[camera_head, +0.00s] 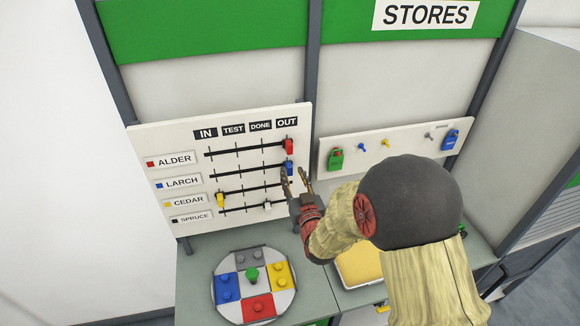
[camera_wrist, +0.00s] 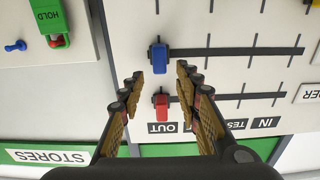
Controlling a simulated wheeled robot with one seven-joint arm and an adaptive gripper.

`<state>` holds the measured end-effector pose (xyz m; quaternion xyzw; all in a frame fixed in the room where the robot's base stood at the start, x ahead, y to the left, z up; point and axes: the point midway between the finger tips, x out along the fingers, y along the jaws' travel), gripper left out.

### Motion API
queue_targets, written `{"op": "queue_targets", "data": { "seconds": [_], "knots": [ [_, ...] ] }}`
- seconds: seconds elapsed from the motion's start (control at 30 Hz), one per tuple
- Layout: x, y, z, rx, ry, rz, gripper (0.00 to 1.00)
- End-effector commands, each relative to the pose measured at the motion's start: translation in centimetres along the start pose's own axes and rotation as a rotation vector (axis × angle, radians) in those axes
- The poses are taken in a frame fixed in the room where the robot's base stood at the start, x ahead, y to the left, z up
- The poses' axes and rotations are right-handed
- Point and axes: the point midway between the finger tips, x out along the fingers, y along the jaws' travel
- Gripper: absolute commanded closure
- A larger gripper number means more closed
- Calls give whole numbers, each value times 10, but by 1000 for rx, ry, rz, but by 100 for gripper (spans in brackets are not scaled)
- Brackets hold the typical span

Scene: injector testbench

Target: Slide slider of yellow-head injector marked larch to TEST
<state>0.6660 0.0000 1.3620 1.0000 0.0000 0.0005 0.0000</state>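The white slider board (camera_head: 150,140) has IN, TEST, DONE and OUT columns. The row labelled LARCH (camera_head: 178,182) carries a blue square, and its blue slider (camera_head: 288,168) stands at OUT; no yellow head shows on that row. The yellow slider (camera_head: 220,200) is on the CEDAR row (camera_head: 184,202), at IN. My gripper (camera_head: 294,177) is open in front of the board at the OUT end. In the wrist view, the blue slider (camera_wrist: 158,57) lies just beyond the gap between the open fingertips (camera_wrist: 159,76), with no visible grip on it.
The red slider (camera_head: 289,146) is at OUT on the ALDER row, close beside my fingers. A white slider (camera_head: 267,208) is near DONE on the bottom row. Right is a panel (camera_head: 408,155) with tags and pegs. Below is a round tray (camera_head: 230,312) of coloured blocks.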

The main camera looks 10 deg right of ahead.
Motion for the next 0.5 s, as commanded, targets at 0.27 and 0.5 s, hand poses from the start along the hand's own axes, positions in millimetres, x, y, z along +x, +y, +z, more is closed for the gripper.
{"op": "queue_targets", "data": {
  "seconds": [0.27,0.5],
  "knots": [
    [34,0,-1,0,-1,0,67],
    [43,0,0,0,-1,0,67]
  ]
}}
